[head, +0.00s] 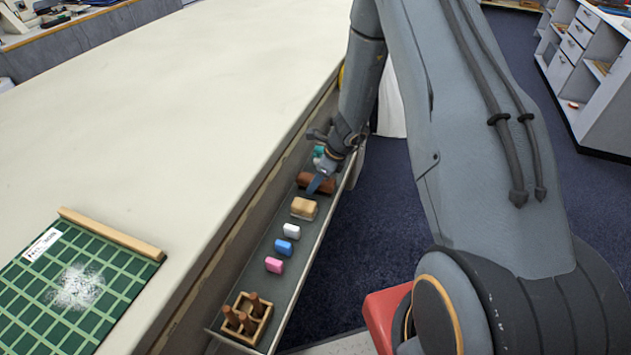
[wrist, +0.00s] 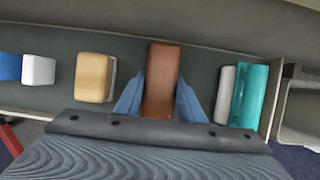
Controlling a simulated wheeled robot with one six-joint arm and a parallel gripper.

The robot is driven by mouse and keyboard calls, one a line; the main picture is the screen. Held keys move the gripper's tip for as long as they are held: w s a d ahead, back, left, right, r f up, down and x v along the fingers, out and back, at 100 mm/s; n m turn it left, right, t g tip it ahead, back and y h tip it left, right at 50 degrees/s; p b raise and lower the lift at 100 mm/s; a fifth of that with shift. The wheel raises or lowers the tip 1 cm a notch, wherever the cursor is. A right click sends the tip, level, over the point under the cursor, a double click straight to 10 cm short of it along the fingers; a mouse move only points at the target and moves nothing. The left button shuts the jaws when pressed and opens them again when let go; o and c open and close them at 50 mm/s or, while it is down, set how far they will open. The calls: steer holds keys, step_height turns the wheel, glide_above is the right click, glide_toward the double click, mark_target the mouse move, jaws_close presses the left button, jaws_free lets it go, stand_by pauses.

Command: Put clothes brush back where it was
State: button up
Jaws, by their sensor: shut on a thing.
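The clothes brush, a brown block (wrist: 162,78), is between the blue fingers of my gripper (wrist: 160,100) in the wrist view. The fingers are shut on its two sides. In the head view the brown brush (head: 304,179) shows at my gripper (head: 322,184), over the far part of a long narrow grey tray (head: 262,303) along the table's side. It lies between a tan brush (head: 304,208) and a teal brush (head: 319,151). I cannot tell whether its underside touches the tray floor.
The tray also holds a white block (head: 291,231), a blue block (head: 283,247), a pink block (head: 274,265) and a wooden holder (head: 246,321) with brown pegs. A green gridded mat (head: 35,305) with white powder lies on the pale table (head: 170,120).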

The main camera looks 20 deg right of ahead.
steer(key=shift+f, duration=0.15)
steer(key=o, duration=1.2)
steer(key=shift+r, duration=0.2)
steer(key=b+v, duration=0.1)
steer(key=v, duration=0.9)
steer(key=shift+r, duration=0.3)
steer(key=shift+s+d+r, duration=0.15)
steer(key=shift+r, duration=0.4)
steer(key=s+a+r+n+h, duration=0.1)
steer(key=s+r+n, duration=0.3)
steer(key=s+n, duration=0.3)
steer(key=s+a+r+n+g+h, duration=0.1)
steer(key=s+r+n, duration=0.3)
steer(key=s+n, duration=0.4)
steer(key=s+a+r+n+g+h, duration=0.1)
steer(key=s+r+n, duration=0.4)
steer(key=n, duration=0.5)
steer(key=shift+s+a+r+h, duration=0.1)
steer(key=shift+s+a+h, duration=0.1)
steer(key=shift+s, duration=0.45)
steer(key=shift+s+a+h, duration=0.1)
steer(key=shift+s+h, duration=0.1)
steer(key=shift+s, duration=0.4)
